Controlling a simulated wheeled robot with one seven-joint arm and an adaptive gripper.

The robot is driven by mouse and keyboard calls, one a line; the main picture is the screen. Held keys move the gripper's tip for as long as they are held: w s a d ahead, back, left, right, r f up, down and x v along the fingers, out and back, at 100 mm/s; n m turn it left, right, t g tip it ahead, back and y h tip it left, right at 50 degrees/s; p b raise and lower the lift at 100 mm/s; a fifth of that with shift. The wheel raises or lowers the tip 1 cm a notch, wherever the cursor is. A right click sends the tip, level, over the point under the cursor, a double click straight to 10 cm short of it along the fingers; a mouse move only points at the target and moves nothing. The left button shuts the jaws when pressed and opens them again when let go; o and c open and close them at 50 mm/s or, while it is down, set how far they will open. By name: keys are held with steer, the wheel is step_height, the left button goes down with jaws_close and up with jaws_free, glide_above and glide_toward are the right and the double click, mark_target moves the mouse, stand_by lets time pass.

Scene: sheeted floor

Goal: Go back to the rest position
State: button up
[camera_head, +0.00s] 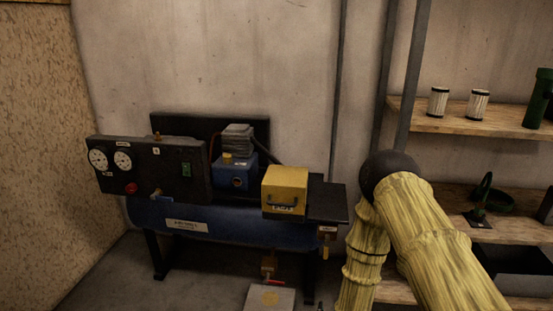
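My gripper is not in view. My arm, in a yellow ridged cover with a dark round joint, rises from the bottom right and bends down again in front of the shelves. The lower end of the bent part runs out of the bottom of the picture, so whether the gripper is open or holds anything is hidden.
A blue compressor (222,226) with a black gauge panel (173,173) stands against the wall. A yellow box (285,193) sits on its right end. A grey box (270,298) is on the floor. Wooden shelves (455,121) stand right, close behind my arm. Floor is bare at lower left.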

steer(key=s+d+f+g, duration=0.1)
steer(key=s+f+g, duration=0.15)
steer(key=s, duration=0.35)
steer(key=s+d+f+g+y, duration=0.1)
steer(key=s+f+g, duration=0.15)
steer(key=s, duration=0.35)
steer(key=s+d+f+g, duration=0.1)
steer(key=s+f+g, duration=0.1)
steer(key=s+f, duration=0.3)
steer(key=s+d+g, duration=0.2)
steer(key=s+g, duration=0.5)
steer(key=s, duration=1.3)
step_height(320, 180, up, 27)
steer(key=p, duration=2.6)
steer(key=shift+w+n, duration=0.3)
